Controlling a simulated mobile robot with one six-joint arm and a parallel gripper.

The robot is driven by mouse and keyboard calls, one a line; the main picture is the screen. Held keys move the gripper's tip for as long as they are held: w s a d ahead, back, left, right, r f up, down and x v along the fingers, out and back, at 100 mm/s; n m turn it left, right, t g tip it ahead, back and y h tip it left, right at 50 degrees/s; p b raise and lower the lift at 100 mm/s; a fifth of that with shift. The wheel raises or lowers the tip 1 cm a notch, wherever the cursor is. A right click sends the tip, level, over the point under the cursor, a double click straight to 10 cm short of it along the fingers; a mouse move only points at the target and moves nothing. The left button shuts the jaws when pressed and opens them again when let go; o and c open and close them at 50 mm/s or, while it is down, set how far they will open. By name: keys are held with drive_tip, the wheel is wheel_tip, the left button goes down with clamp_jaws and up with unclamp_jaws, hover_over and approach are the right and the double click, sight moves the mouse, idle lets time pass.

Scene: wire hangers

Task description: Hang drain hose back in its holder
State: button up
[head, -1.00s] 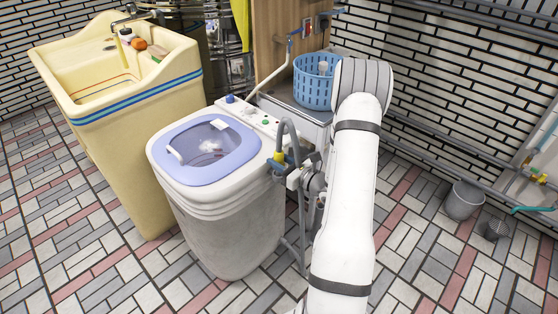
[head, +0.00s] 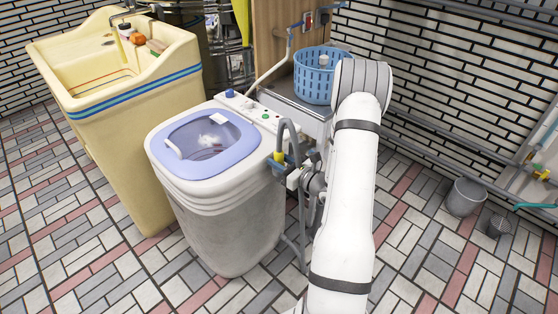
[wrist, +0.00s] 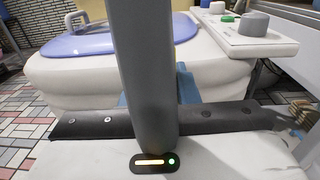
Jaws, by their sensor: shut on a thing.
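The grey drain hose (head: 291,136) arches over in an upside-down U beside the right rim of the washing machine (head: 230,231). A yellow piece (head: 279,157) shows at its near end. My gripper (head: 285,167) is shut on the drain hose, at the machine's right side. In the wrist view the hose (wrist: 143,70) stands upright, close in front of my gripper, and covers the middle of the picture. Blue parts (wrist: 186,82) show behind the hose; I cannot tell whether they are a holder or finger pads. The hose's lower run is partly hidden by my arm.
The machine's lavender lid (head: 180,170) and control panel (head: 254,113) are beside the hose. A blue basket (head: 313,88) stands on a shelf behind. A cream sink (head: 150,150) is at left, and a bucket (head: 466,197) at right. The right floor is mostly open.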

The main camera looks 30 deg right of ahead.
drive_tip(key=shift+f+b, duration=0.35)
drive_tip(key=shift+f, duration=0.1)
drive_tip(key=o, duration=1)
drive_tip(key=shift+o, duration=0.2)
drive_tip(key=shift+s, duration=0.1)
drive_tip(key=p+v, duration=0.1)
drive_tip(key=v, duration=0.6)
drive_tip(key=shift+s, duration=0.25)
drive_tip(key=shift+d, duration=0.15)
